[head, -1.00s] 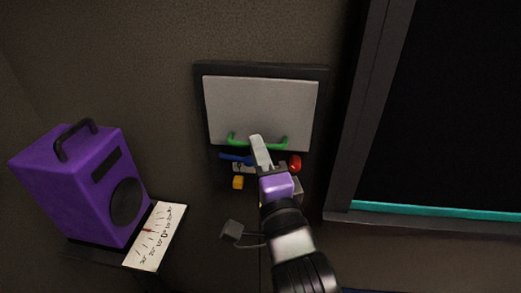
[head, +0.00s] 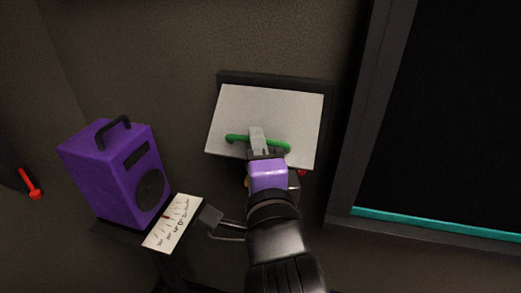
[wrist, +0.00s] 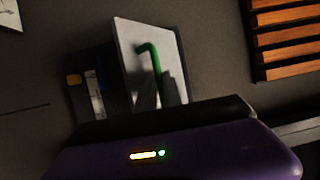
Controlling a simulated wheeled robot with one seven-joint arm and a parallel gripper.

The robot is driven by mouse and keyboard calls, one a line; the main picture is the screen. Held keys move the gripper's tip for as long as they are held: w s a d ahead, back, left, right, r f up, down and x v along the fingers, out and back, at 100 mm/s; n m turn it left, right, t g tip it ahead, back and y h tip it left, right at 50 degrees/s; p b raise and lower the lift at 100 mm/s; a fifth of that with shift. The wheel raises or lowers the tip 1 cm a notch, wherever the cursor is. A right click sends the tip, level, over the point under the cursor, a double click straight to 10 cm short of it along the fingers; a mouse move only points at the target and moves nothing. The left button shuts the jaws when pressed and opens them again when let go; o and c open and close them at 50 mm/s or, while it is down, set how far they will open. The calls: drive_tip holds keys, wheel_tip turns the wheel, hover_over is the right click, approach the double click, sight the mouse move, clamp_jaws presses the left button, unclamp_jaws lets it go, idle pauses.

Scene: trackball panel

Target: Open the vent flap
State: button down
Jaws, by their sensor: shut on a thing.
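The vent flap (head: 275,107) is a pale grey panel with a green bar handle (head: 278,146) near its lower edge. Its lower edge stands out from the dark frame (head: 290,80), so the flap is tilted and partly open. A yellow part (wrist: 75,80) shows in the dark space beside the flap. My wrist hides part of what lies below.
A red lever (head: 32,187) is on the far left wall. A dark framed opening with a teal strip (head: 430,222) is at the right. Orange slats (wrist: 287,42) show in the wrist view.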

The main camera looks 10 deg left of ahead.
drive_tip(key=shift+s+d+r, duration=0.15)
drive_tip(key=shift+r, duration=1)
drive_tip(key=shift+d, duration=0.1)
drive_tip(key=c, duration=1.5)
unclamp_jaws()
drive_tip(key=shift+f, duration=0.1)
drive_tip(key=b+v, duration=0.1)
drive_tip(key=v, duration=0.6)
drive_tip(key=shift+s, duration=0.4)
